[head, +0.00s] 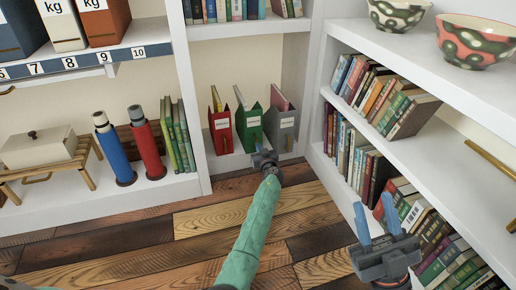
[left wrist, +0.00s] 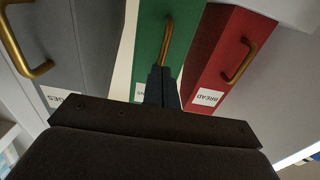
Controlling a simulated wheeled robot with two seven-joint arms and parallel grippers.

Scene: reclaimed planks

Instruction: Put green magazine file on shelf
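The green magazine file (head: 249,128) stands upright on the low shelf at the back, between a red file and a grey file. It has a pale label and a brass handle on its front. My left gripper (head: 265,154) is right at its front. In the left wrist view, the green file (left wrist: 150,35) shows upside down, and the left fingers (left wrist: 161,85) are close together around one end of its brass handle (left wrist: 167,42). My right gripper (head: 376,216) is open and empty in front of the right bookcase, its two blue fingers apart.
The red file (head: 220,131) and grey file (head: 281,129) stand close on either side. The right bookcase (head: 405,150) holds leaning books and bowls on top. Blue (head: 112,150) and red (head: 147,146) flasks stand at left. The plank floor is clear.

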